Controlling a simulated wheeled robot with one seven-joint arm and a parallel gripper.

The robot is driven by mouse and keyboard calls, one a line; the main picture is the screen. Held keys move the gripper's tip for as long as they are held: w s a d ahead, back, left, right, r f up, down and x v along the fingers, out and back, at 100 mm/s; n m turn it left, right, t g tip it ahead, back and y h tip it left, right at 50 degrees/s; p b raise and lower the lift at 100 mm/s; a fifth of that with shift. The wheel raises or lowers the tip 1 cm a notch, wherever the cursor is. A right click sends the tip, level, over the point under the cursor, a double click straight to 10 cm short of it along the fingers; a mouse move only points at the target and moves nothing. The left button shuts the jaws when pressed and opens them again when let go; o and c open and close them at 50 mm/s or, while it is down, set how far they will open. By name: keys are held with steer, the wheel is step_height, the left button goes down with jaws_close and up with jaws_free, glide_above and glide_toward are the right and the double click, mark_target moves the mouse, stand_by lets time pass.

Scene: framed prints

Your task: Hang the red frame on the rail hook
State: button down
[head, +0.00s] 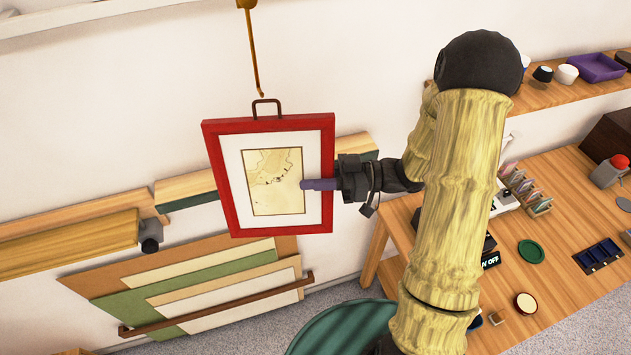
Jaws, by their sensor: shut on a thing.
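The red frame (230,191) is held up in front of the wall, nearly upright and slightly tilted. It has a white mat and a tan map-like print. A dark hanging loop (267,103) stands up from its top edge. The brass rail hook (252,50) hangs from the rail at the top, and its curled lower tip is just above the loop. In this view they look apart; the depth between them is hard to tell. My gripper (322,185) is shut on the frame's right side, with one purple finger across the front. The other finger is hidden behind.
A white rail (80,17) runs along the upper wall. A wooden shelf (70,247) and a rack of coloured boards (200,285) are below left. A workbench (550,265) with small items stands right, under a shelf with bowls and a purple tray (597,68).

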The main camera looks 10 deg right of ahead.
steer(key=w+a+f, duration=0.1)
steer(key=w, duration=0.5)
steer(key=shift+w+a+f, duration=0.15)
steer(key=shift+w+f, duration=0.15)
stand_by(0.8)
stand_by(0.5)
steer(key=c, duration=1.2)
jaws_free()
steer(key=shift+o, duration=0.2)
